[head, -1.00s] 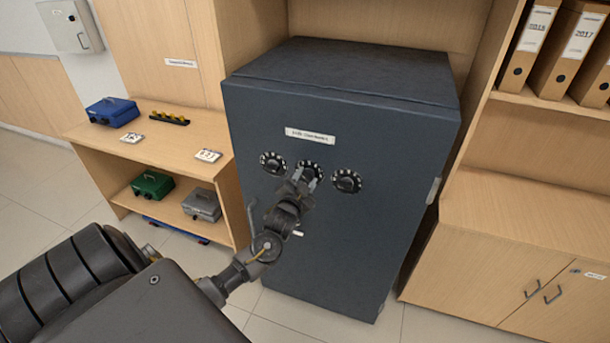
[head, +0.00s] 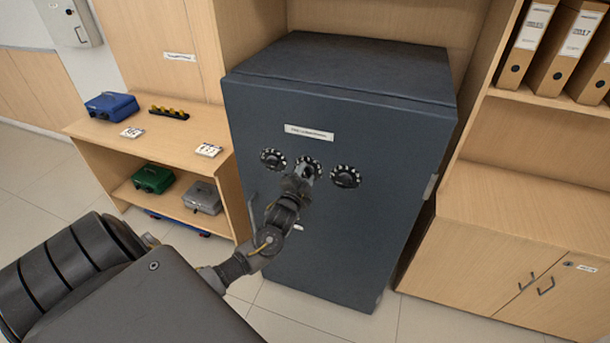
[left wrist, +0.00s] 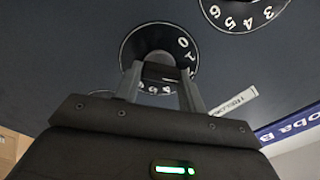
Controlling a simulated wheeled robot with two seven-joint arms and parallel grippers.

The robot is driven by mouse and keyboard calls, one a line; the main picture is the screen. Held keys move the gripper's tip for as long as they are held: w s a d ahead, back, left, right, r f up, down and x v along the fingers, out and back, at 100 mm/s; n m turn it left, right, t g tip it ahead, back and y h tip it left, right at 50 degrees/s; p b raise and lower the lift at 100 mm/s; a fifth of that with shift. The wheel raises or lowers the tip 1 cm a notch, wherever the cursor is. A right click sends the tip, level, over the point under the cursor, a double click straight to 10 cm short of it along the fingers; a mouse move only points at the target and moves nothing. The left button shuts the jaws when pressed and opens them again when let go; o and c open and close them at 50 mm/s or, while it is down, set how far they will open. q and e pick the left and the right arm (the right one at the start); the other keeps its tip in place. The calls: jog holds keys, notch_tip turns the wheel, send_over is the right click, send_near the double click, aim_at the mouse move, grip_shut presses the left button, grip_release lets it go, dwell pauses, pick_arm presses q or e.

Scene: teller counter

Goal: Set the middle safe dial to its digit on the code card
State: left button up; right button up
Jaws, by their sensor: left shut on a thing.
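The dark blue-grey safe (head: 330,240) has three black dials with white digits in a row below a white label. The middle dial (head: 308,163) is partly hidden by my left gripper (head: 304,174), which is shut on its knob. In the left wrist view the fingers (left wrist: 160,78) reach the middle dial (left wrist: 186,56); digits such as 0 and 1 show at its right edge. The left dial (head: 273,159) and right dial (head: 345,176) are free. My right gripper is not in view.
The safe's handle (head: 253,213) is left of my arm. The wooden side shelf (head: 165,145) bears a blue cash box (head: 111,106), with green (head: 153,178) and grey (head: 202,197) boxes below. A wooden cabinet (head: 500,250) stands at the right.

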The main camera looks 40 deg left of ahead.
pick_arm(q)
jog(key=o, duration=1)
jog(key=shift+s+d+f, duration=0.1)
jog(key=shift+s+d, duration=0.05)
jog(key=shift+s, duration=0.2)
jog(key=shift+b+v, duration=1.25)
jog(key=shift+v, duration=3.8)
jog(key=shift+w, duration=0.1)
